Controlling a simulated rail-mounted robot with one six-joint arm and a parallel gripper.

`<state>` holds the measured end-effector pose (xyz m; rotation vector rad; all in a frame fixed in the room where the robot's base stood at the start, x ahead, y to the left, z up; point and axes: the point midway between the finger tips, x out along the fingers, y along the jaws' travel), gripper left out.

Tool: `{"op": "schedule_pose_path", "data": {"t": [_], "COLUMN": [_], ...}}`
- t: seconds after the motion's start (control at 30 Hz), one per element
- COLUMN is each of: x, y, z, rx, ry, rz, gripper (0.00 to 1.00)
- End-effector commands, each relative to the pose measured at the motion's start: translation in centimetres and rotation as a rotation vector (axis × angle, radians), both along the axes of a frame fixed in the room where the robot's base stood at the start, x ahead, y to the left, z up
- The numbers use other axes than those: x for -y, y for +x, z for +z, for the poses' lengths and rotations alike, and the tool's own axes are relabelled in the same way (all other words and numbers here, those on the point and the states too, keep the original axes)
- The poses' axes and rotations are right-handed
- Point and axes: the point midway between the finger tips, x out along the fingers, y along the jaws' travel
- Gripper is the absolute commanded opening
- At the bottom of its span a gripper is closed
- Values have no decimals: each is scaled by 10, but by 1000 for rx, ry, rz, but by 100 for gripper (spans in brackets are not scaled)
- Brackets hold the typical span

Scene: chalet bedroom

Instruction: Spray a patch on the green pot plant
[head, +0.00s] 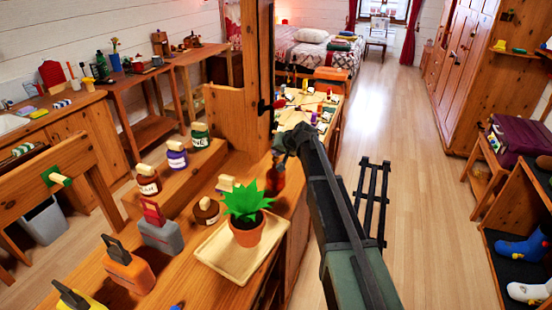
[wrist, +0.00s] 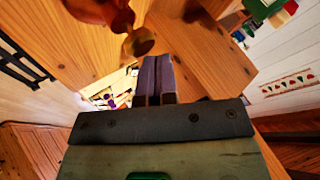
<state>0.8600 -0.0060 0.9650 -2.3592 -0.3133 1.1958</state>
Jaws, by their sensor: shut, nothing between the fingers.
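The green pot plant (head: 247,205) has spiky leaves and a terracotta pot. It stands upright on a pale wooden tray (head: 222,266) on the bench in the head view. A dark red bottle (head: 275,180) stands just behind it, beside my arm. My gripper (wrist: 157,62) is shut and empty in the wrist view, with its fingers side by side over the wood. In the head view, my arm largely hides it. A red-orange object with a round brownish end (wrist: 138,43) is close to the fingertips, apparently apart from them; I cannot tell if it is the same bottle.
Several lidded jars (head: 177,155) stand on a wooden step at the left of the plant. Grey and orange containers (head: 128,266) stand at the front left. A wooden post (head: 238,75) rises behind. The floor (head: 435,180) at the right is mostly clear.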

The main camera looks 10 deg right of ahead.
Motion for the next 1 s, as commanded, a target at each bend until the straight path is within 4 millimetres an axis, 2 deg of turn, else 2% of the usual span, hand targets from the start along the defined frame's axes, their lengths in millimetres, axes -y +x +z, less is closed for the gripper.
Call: {"op": "schedule_pose_path", "data": {"t": [0.13,0.43,0.63,0.9,1.0], "x": [0,0,0,0,0], "y": [0,0,0,0,0], "z": [-9,-8,2,1,8], "rx": [0,0,0,0,0], "ry": [0,0,0,0,0], "rz": [0,0,0,0,0], "gripper": [0,0,0,0,0]}}
